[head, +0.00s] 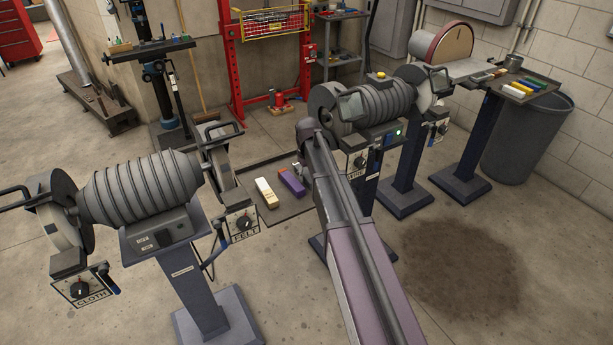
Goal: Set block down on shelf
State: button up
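A cream and yellow block (266,193) and a purple block with a pale end (292,181) lie side by side on a dark, low flat surface (285,208) between the two grinding machines. Several coloured bars (527,88), including yellow, white, green and blue ones, lie on a small shelf (501,90) at the right, beside the disc sander. My arm reaches up from the bottom edge to a joint in the middle of the picture, just right of the purple block. My gripper does not show, so whether it holds a block cannot be seen.
A buffing machine (140,190) on a pedestal stands at left, and another (375,105) stands behind my arm. A grey bin (525,135) is at far right. A red press frame (228,60) stands at the back. The floor right of my arm is clear, with a dark stain.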

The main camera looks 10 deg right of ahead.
aim_at(308, 175)
jog(key=shift+r, duration=0.1)
dwell(0.3)
notch_tip(308, 175, up, 12)
jog(key=p, duration=1.2)
dwell(0.8)
jog(key=s+a+m, duration=0.1)
jog(key=s+m, duration=0.2)
jog(key=s, duration=2.2)
jog(key=shift+s+a+m, duration=0.25)
jog(key=shift+a+m, duration=0.05)
jog(key=shift+a, duration=0.1)
